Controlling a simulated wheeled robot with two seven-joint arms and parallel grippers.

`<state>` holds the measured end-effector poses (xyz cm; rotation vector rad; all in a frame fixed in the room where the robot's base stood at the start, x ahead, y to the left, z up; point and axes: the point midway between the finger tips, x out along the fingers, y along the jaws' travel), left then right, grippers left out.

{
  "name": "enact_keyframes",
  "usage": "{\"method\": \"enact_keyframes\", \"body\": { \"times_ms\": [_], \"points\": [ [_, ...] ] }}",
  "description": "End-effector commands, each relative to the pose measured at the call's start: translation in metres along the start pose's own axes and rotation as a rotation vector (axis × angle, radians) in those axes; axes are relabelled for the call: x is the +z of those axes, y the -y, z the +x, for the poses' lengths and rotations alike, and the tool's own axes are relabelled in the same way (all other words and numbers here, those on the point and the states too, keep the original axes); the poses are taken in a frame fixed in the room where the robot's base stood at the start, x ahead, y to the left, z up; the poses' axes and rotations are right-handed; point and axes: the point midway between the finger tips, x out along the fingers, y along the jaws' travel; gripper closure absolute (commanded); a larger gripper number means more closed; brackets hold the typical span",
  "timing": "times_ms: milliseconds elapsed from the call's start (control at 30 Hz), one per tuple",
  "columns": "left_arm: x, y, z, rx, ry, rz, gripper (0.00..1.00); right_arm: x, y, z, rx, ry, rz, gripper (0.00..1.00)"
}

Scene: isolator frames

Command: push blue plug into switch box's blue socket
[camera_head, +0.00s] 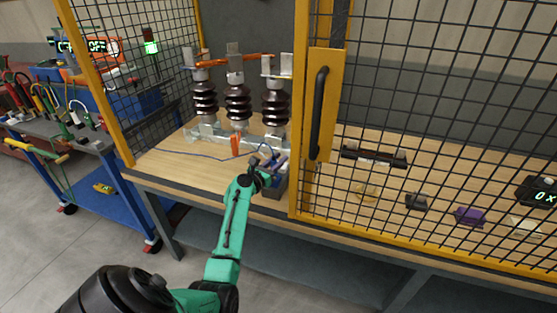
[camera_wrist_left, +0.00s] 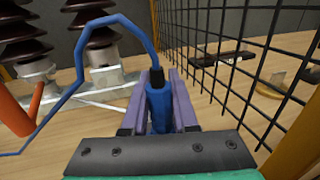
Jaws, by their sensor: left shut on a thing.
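My left gripper (camera_head: 264,168) is over the front edge of the workbench, beside the yellow frame post. In the left wrist view its purple fingers (camera_wrist_left: 159,85) are shut on the blue plug (camera_wrist_left: 158,108). The plug has a black end, from which a blue cable (camera_wrist_left: 110,20) loops up and left. In the head view the cable (camera_head: 190,154) trails left across the bench. A small dark box (camera_head: 272,188), perhaps the switch box, sits at the bench edge by the gripper, partly hidden. I cannot make out its blue socket. My right gripper is not in view.
Several dark ribbed insulators (camera_head: 238,103) stand behind the gripper, with an orange part (camera_head: 236,144) at their base. A black mesh panel in a yellow frame with a handle (camera_head: 318,112) stands close on the right. The bench's left part (camera_head: 165,165) is mostly clear.

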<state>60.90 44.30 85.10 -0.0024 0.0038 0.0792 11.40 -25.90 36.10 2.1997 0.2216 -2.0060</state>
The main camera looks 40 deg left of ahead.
Motion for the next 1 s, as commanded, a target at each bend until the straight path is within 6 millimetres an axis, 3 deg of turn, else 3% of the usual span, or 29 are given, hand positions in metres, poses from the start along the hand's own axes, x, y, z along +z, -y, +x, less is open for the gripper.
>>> {"method": "enact_keyframes", "body": {
  "times_ms": [700,733,800,1000],
  "points": [
    [-0.019,0.000,0.000,0.000,0.000,-0.001,1.00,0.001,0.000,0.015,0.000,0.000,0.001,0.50],
    [-0.018,0.000,0.000,0.000,0.000,-0.001,0.66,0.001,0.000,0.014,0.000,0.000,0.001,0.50],
    [-0.018,0.000,0.000,0.000,0.000,-0.001,0.39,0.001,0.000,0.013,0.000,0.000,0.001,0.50],
    [-0.018,0.000,0.000,0.000,0.000,-0.001,0.38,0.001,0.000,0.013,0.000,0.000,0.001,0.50]
  ]
}}
